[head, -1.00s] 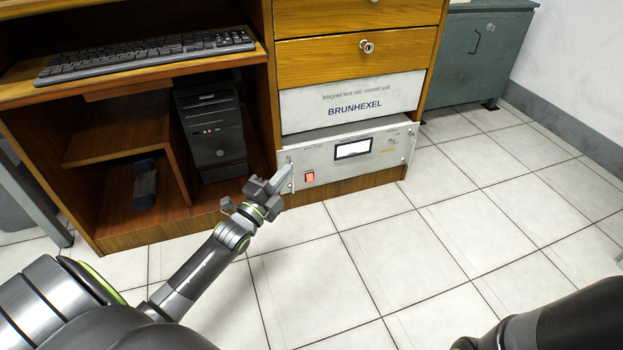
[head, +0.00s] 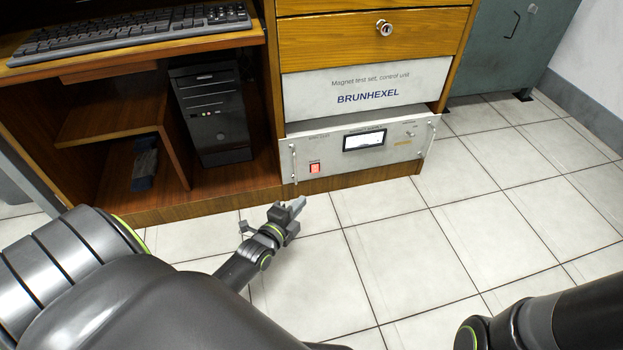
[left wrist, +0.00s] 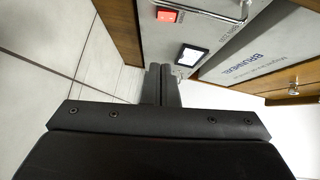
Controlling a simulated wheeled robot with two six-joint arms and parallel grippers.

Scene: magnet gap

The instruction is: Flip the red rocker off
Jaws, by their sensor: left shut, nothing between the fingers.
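The red rocker (head: 314,168) is a small lit-looking red switch at the lower left of the pale control unit's front panel (head: 405,150). It also shows at the top of the left wrist view (left wrist: 167,15). Which way it is tipped is too small to tell. My left gripper (head: 298,204) is shut and empty, low in front of the panel, below and left of the rocker and apart from it. In the left wrist view its closed fingers (left wrist: 161,84) point toward the panel. My right gripper is out of view; only part of my right arm shows at the lower right.
A metal handle (head: 293,163) stands out at the panel's left end, close to the rocker. A display (head: 364,141) sits mid-panel. A wooden drawer (head: 380,35) is above, and a black computer tower (head: 212,115) is to the left. The tiled floor (head: 400,240) in front is clear.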

